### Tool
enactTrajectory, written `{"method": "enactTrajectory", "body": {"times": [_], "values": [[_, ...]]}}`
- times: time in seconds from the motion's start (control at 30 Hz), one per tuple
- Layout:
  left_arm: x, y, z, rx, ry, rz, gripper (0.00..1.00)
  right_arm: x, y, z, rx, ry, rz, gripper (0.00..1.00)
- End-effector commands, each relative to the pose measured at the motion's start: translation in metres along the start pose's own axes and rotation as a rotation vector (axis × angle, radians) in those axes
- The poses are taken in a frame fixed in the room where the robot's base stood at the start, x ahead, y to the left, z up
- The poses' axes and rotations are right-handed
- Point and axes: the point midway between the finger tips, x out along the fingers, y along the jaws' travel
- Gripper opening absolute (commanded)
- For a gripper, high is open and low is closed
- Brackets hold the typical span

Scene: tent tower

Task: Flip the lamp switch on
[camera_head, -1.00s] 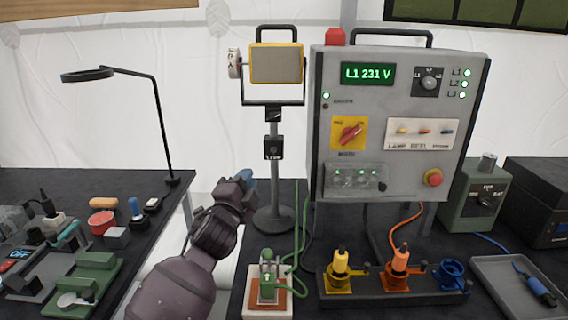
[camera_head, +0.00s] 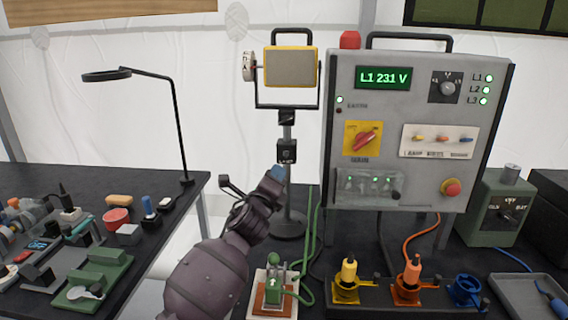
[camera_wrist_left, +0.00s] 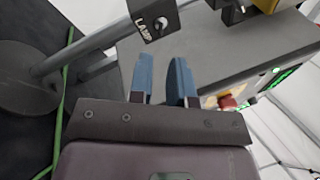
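My right gripper is not in view.
A grey control panel (camera_head: 420,130) with dials and a red button stands close to the right of the lamp. Small parts crowd the left table (camera_head: 60,180).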

Motion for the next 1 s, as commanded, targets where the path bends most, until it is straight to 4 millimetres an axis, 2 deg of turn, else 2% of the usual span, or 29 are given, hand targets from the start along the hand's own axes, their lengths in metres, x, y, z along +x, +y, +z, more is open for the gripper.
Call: {"method": "enactTrajectory", "body": {"times": [0.2,0.4,0.6,0.9,1.0], "values": [[0.034,0.002,-0.002,-0.002,0.002,0.002,0.18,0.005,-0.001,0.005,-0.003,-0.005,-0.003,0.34],[0.055,0.002,-0.002,-0.003,0.001,0.001,0.18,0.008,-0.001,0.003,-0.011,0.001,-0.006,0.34],[0.065,0.001,-0.001,-0.002,0.001,0.001,0.18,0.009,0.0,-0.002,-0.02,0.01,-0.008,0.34],[0.066,0.0,0.0,-0.002,0.0,0.0,0.18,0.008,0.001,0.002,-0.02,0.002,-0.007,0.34],[0.066,0.0,0.0,-0.002,0.0,0.0,0.05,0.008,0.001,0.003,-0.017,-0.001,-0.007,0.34]]}}
